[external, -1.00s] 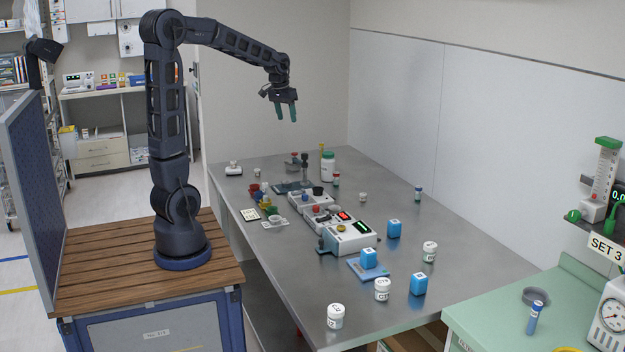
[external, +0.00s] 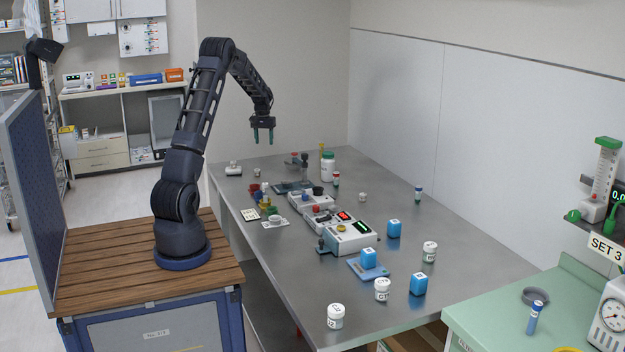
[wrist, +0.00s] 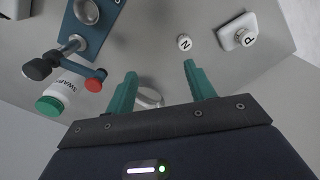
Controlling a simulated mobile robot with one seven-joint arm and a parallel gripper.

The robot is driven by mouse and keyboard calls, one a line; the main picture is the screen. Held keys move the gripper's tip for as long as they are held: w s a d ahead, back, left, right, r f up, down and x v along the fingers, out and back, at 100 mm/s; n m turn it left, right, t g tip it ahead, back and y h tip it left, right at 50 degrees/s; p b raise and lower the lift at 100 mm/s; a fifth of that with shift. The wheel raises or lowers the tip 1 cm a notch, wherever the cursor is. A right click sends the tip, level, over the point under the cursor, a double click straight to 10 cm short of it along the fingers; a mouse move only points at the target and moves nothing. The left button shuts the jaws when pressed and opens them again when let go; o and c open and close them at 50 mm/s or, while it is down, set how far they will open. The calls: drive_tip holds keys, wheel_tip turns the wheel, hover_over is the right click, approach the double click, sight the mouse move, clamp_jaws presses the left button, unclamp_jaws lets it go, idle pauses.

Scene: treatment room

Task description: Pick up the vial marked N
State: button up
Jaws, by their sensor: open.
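The vial marked N shows in the wrist view as a small round white cap (wrist: 184,42) with a black N, standing apart on the metal table. In the external view it appears to be the small white vial (external: 257,173) at the table's far left end; its letter is too small to read there. My gripper (external: 262,137) hangs above that end of the table, fingers pointing down, open and empty. In the wrist view its green fingertips (wrist: 160,69) are spread, with the N cap just beyond the right fingertip. Nothing touches the vial.

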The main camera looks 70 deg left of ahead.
hover_over(257, 173)
drive_tip(key=a, duration=0.1)
wheel_tip(257, 173, down, 5)
drive_tip(key=shift+n, duration=0.4)
drive_tip(key=shift+w+a+f, duration=0.15)
drive_tip(key=shift+f, duration=2.65)
drive_tip(key=shift+w+a+f, duration=0.1)
drive_tip(key=shift+f, duration=2.7)
drive_tip(key=c, duration=1)
drive_tip(key=shift+c, duration=0.2)
drive_tip(key=shift+r, duration=0.15)
